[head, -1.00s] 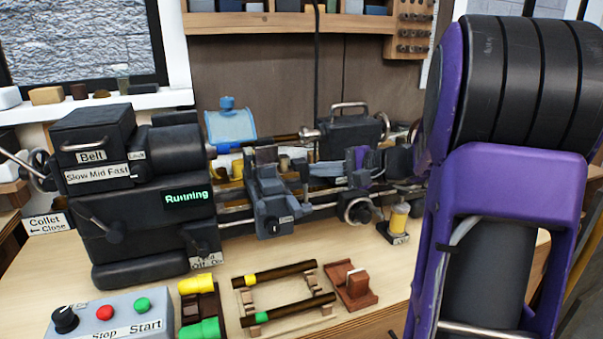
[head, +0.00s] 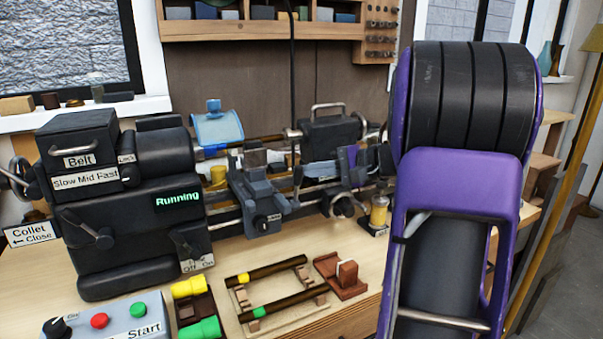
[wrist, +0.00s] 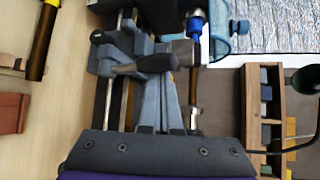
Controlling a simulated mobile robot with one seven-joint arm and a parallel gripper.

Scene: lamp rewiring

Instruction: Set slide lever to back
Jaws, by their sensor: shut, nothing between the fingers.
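The lathe's carriage with its slide (head: 258,185) sits mid-bed in the head view. In the wrist view a dark lever (wrist: 146,65), seemingly the slide lever, lies across the top of the grey slide block. My gripper (wrist: 160,82) is shut and empty, with its fingertips close to this lever; I cannot tell if they touch it. In the head view my gripper (head: 349,158) is mostly hidden among the machine parts to the right of the carriage. The lever's set position cannot be read.
The lathe headstock (head: 130,215) shows "Running". A blue clear guard (head: 218,128) stands raised behind the bed. A control box (head: 110,318), a wooden rack with two dark rods (head: 275,270) and a red-brown holder (head: 341,275) stand in front. My arm covers the right side.

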